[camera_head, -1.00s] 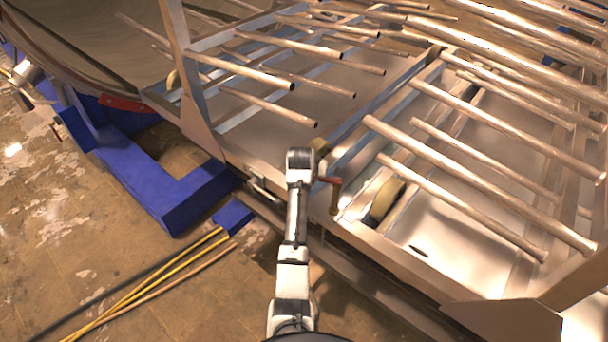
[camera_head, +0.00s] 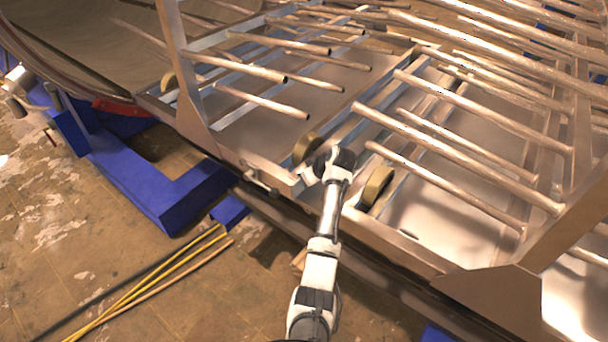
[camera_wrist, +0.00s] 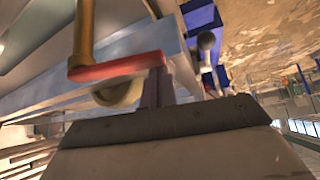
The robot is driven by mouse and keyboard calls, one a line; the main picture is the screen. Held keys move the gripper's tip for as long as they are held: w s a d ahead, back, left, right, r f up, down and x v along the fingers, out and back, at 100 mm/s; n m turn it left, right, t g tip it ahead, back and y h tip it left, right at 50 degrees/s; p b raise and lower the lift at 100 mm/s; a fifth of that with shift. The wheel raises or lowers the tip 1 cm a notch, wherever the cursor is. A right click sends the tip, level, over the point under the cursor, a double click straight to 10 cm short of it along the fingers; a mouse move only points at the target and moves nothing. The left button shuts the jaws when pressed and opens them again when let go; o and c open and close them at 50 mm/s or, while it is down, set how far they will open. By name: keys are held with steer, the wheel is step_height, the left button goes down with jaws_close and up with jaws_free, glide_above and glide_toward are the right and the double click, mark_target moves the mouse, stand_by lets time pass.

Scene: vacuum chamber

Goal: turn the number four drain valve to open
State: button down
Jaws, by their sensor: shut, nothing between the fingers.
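A red crank arm (camera_wrist: 115,67) with a brass-coloured upright handle (camera_wrist: 84,28) shows close up in the wrist view; it looks like the drain valve's handle. I see no number on it. My gripper's fingers (camera_wrist: 156,88) are shut and empty, with their tips close to the right end of the red arm. I cannot tell whether they touch it. In the head view my gripper (camera_head: 309,173) is at the front edge of the metal frame, and my wrist and arm hide the red crank there.
Long metal tubes (camera_head: 455,155) stick out above the frame. Brass-coloured wheels (camera_head: 377,187) sit close to my wrist. A small metal fitting (camera_head: 262,182) is on the frame edge to the left. Blue supports (camera_head: 165,197) and yellow rods (camera_head: 150,285) lie on the floor side.

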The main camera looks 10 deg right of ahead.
steer(key=shift+s+d+n+g+y, duration=0.35)
steer(key=shift+s+n+y, duration=0.1)
steer(key=shift+n, duration=0.25)
steer(key=shift+s+d, duration=0.25)
steer(key=shift+s, duration=0.15)
steer(key=shift+s+d+f, duration=0.1)
